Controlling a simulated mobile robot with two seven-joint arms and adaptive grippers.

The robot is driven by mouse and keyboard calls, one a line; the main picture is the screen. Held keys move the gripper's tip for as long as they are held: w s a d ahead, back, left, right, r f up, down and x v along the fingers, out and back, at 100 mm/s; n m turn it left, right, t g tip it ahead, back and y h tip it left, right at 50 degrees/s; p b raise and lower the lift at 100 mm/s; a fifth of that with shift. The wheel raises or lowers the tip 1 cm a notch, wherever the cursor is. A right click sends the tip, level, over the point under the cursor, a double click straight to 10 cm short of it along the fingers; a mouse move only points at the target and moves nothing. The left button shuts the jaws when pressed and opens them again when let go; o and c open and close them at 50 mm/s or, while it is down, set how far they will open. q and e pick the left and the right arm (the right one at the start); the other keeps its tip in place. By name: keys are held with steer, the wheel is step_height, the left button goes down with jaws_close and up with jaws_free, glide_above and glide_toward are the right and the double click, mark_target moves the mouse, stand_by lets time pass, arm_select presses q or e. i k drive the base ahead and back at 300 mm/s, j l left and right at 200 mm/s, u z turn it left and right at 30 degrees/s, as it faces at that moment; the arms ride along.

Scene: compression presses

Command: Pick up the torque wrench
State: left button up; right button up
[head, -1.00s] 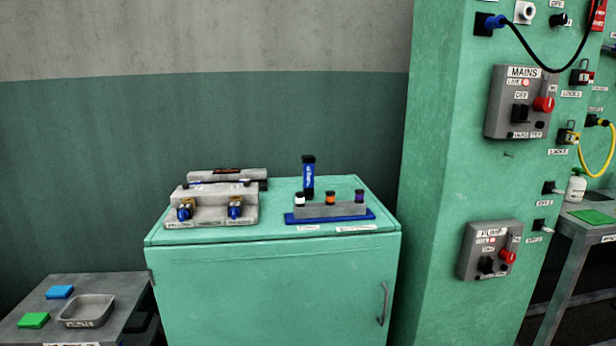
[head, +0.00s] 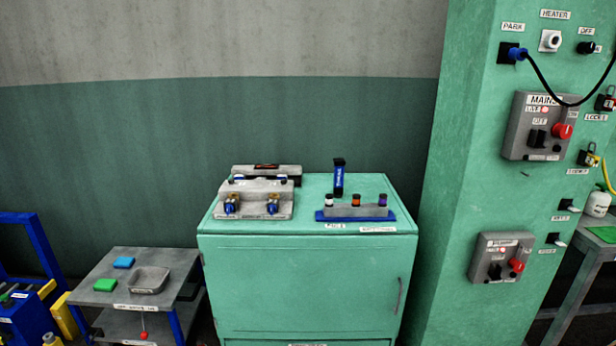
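I cannot make out a torque wrench for certain in the head view. On the green cabinet (head: 300,290) stands a grey fixture (head: 265,192) with two blue-and-brass fittings on its front. Behind it is a grey block (head: 266,169) with a dark slot or bar on top, too small to identify. To the right, a blue upright item with a dark top (head: 339,180) stands behind a blue-based rack (head: 370,216) with three coloured-capped pieces. Neither of my grippers is in view.
A blue frame (head: 40,245) stands at far left. A green panel (head: 455,170) with switch boxes rises at the right.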

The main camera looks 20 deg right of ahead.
mark_target(340, 164)
steer(key=i+l+u, duration=0.15)
steer(key=l+u, duration=0.5)
steer(key=l, duration=0.15)
steer(key=i+l+u, duration=0.1)
steer(key=l, duration=0.4)
steer(key=l+u, duration=0.1)
steer(key=l, duration=0.4)
steer(key=i, duration=0.05)
